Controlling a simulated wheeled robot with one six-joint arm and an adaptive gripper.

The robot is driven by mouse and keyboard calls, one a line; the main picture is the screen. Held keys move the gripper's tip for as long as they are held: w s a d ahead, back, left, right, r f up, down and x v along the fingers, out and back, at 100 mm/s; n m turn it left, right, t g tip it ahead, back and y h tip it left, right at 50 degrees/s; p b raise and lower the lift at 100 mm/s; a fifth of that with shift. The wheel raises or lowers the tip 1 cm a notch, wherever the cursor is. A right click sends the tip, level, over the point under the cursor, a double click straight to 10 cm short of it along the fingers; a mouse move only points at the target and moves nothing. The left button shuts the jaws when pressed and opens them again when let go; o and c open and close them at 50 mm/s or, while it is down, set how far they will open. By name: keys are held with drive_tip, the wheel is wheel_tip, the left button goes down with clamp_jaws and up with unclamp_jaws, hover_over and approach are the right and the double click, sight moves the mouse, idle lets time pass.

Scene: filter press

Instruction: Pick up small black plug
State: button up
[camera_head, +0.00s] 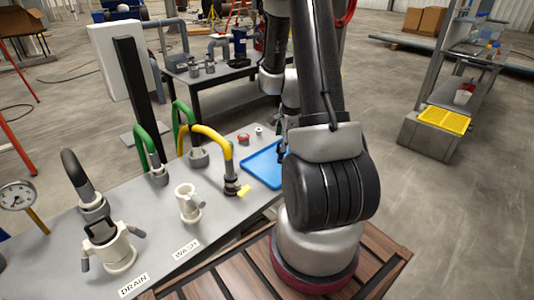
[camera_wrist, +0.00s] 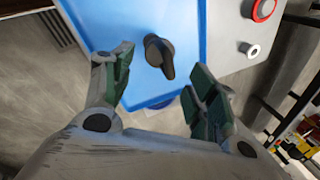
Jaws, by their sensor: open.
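A small black plug (camera_wrist: 159,55) lies on the blue tray (camera_wrist: 194,12) in the wrist view. It has a round body and a tapered end pointing down in the picture. My gripper (camera_wrist: 166,78) is open, with its green-padded fingers to the left and right of the plug. Nothing is between the pads, and the plug appears beyond the fingertips. In the head view the blue tray (camera_head: 262,167) sits on the grey bench, partly hidden by my arm. The plug and my gripper are hidden there.
On the bench (camera_head: 150,212) stand a white fitting (camera_head: 188,204), a larger DRAIN fitting (camera_head: 117,252), green hoses and a yellow hose (camera_head: 218,138). A pressure gauge (camera_head: 17,198) is at the left.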

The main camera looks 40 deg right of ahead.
sight(281, 155)
drive_tip(key=x, duration=0.7)
drive_tip(key=shift+d+f, duration=0.2)
drive_tip(key=c, duration=1)
